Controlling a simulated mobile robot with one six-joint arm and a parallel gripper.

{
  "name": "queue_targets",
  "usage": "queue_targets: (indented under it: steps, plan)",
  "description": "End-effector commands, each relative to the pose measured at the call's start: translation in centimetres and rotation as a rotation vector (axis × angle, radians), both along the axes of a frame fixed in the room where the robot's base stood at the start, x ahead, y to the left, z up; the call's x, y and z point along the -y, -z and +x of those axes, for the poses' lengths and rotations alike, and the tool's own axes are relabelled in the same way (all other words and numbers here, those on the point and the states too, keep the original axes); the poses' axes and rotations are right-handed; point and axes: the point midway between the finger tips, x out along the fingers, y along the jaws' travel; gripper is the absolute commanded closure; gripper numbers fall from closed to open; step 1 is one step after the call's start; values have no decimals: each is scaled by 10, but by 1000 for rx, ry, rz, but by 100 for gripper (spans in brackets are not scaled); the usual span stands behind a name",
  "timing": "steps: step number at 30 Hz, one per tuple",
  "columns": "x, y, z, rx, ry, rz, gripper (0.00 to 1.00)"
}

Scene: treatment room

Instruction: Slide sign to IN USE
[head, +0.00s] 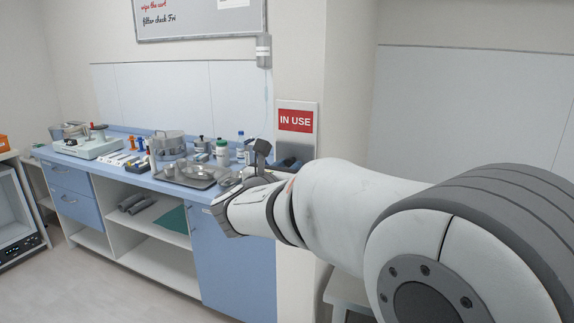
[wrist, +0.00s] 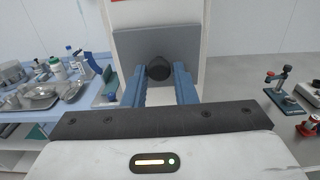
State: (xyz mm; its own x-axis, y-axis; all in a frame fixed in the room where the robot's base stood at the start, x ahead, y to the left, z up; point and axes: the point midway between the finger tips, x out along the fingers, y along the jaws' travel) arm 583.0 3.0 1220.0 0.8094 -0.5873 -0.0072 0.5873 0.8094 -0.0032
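The door sign is a pale plate (head: 312,107) on the wall end beside the counter. Its red IN USE panel (head: 295,121) shows uncovered in the head view. The grey slider (head: 293,152) sits below the red panel; my arm partly hides it. In the wrist view the slider (wrist: 128,48) fills the plate's middle, with a dark round knob (wrist: 159,68) on it. A sliver of red shows at the top edge. My gripper (wrist: 160,72) has its blue fingers apart, one on each side of the knob, with small gaps seeming to show.
A blue counter (head: 130,165) at the left holds a steel tray (head: 190,180), bottles and a steel pot (head: 168,144). In the wrist view, a small stand (wrist: 280,88) and other items are at the right. A whiteboard (head: 200,15) hangs above the counter.

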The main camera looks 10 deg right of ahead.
Motion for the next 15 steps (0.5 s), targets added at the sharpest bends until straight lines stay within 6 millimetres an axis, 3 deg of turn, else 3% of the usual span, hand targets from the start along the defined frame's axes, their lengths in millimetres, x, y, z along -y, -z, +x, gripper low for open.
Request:
queue_targets:
  steps: [6,15]
  plan:
    - [0,-2,0,4,0,-1,58]
    - [-3,-3,-4,8,-1,-1,58]
